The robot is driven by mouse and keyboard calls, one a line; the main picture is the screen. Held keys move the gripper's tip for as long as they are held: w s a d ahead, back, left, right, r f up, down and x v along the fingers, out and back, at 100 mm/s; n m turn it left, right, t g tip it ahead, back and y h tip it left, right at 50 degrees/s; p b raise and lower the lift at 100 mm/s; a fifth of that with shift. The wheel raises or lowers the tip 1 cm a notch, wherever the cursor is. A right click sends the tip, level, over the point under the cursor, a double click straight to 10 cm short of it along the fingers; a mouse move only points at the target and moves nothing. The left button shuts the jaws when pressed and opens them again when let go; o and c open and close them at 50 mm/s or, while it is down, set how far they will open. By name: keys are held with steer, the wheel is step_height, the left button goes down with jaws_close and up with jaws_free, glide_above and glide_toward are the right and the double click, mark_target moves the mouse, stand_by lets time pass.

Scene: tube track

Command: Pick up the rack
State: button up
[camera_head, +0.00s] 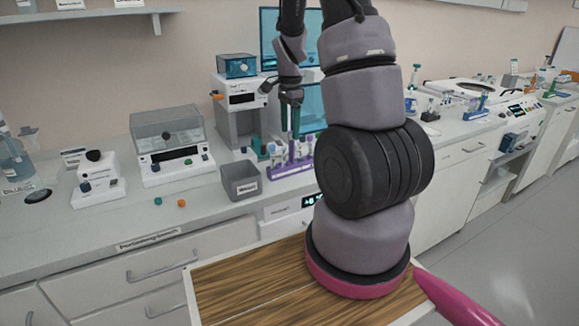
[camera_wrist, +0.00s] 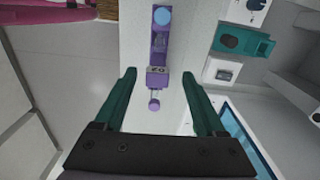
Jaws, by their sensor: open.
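A purple rack (camera_head: 291,169) stands on the bench in the head view, partly hidden behind my arm at its right. It holds several small tubes. My gripper (camera_head: 290,130) points down above it, with its green fingers apart. In the wrist view the rack (camera_wrist: 157,78) lies between the two open fingers of my gripper (camera_wrist: 159,76), seen end-on from above. A blue round cap (camera_wrist: 162,16) shows at its far end and a small purple round part at its near end. The fingers do not visibly touch the rack.
A grey bin (camera_head: 240,181) stands left of the rack. A teal holder (camera_head: 260,146) is close behind it, and a monitor (camera_head: 312,105) stands at the back. A clear-lidded device (camera_head: 170,140) is further left. The bench in front of the bin is mostly clear.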

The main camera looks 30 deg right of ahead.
glide_above(291, 162)
steer(key=shift+w+d+f, duration=0.1)
steer(key=shift+f, duration=1.45)
steer(key=shift+w+d+f, duration=0.1)
steer(key=shift+f, duration=1.45)
jaws_close()
